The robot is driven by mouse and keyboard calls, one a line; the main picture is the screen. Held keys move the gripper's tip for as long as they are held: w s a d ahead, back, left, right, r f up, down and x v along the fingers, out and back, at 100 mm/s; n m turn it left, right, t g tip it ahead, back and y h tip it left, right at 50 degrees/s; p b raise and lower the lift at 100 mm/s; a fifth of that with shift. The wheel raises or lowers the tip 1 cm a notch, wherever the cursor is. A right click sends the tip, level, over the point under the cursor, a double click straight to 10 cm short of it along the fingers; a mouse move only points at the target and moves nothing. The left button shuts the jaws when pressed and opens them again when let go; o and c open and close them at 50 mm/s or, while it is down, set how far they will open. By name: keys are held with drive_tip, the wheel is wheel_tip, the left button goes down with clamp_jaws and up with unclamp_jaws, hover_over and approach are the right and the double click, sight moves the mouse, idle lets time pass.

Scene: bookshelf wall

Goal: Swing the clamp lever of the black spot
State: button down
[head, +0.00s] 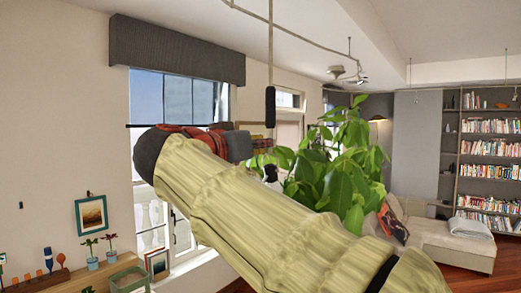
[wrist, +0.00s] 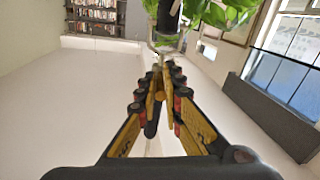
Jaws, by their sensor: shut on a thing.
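The black spot (head: 270,107) hangs on a thin rod from the ceiling rail in the head view. In the wrist view its dark body (wrist: 167,18) is at the top, with a light metal bracket (wrist: 165,42) beside it. My gripper (wrist: 160,80) points at that bracket, its yellow and black fingers closed together at the tips. It is shut on a small part just at the bracket, seemingly the clamp lever, mostly hidden between the fingertips.
A leafy plant (head: 335,170) stands behind and below the spot. A curved ceiling rail (head: 300,28) runs overhead. A window with a grey valance (head: 178,52) is at the left. A sofa (head: 440,235) and bookshelf (head: 487,150) are at the right.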

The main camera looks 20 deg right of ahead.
drive_tip(key=shift+s+d+f+n+t+y+b, duration=0.1)
drive_tip(key=shift+s+d+n+t+y+b, duration=0.25)
drive_tip(key=shift+t+y+b, duration=0.35)
drive_tip(key=shift+w+a, duration=0.1)
drive_tip(key=shift+a, duration=0.05)
drive_tip(key=c, duration=1.9)
unclamp_jaws()
drive_tip(key=shift+a, duration=0.1)
drive_tip(key=v, duration=1.2)
drive_tip(key=shift+r, duration=0.25)
